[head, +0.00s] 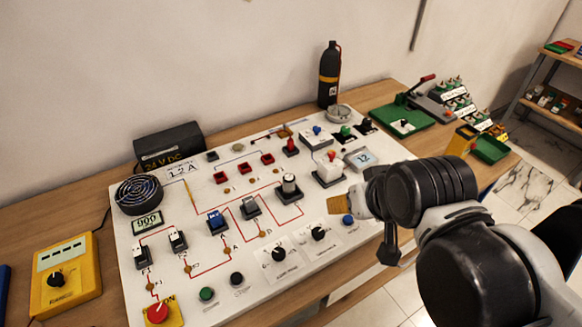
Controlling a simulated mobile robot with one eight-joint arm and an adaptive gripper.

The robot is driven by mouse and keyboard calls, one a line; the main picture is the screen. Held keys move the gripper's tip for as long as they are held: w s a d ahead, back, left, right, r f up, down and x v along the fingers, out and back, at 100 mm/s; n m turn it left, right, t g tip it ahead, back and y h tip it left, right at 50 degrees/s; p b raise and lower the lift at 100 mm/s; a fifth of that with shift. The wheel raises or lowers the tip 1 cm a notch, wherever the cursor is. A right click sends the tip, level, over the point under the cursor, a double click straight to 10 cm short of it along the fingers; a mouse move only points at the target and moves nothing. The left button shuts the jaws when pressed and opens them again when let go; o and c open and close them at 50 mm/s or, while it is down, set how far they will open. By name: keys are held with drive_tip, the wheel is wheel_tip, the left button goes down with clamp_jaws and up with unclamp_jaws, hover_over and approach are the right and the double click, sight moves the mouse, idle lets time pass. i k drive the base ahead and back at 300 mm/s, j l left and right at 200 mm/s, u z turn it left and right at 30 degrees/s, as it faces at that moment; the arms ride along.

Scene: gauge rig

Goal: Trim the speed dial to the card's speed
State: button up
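Two black knobs with pale pointers sit on white printed plates at the front of the white panel (160,285): a left knob (279,254) and a right knob (318,233). Their lettering is too small to read, so I cannot tell which is the speed dial. A green display (147,221) by the fan (139,195) reads about 900. A card (182,171) at the panel's back left seems to read 1.2 A; no speed card is readable. My gripper (341,204) is over the panel's right part, above and right of the right knob, apart from it. Its fingers are mostly hidden.
Switches, a lamp-like cylinder (289,186) and red sockets stand on the panel. A red stop button (157,312) is at front left. A yellow meter (67,275) lies left, a 24 V DC box (169,147) behind. A black bottle (329,75) stands at the back.

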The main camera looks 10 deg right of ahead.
sight(278, 253)
drive_tip(key=z, duration=1.05)
drive_tip(key=k+u, duration=0.35)
drive_tip(key=k+j+u, duration=0.15)
drive_tip(key=u, duration=0.25)
drive_tip(key=k+j+u, duration=0.15)
drive_tip(key=u, duration=0.2)
drive_tip(key=k+j, duration=0.05)
drive_tip(key=k, duration=0.05)
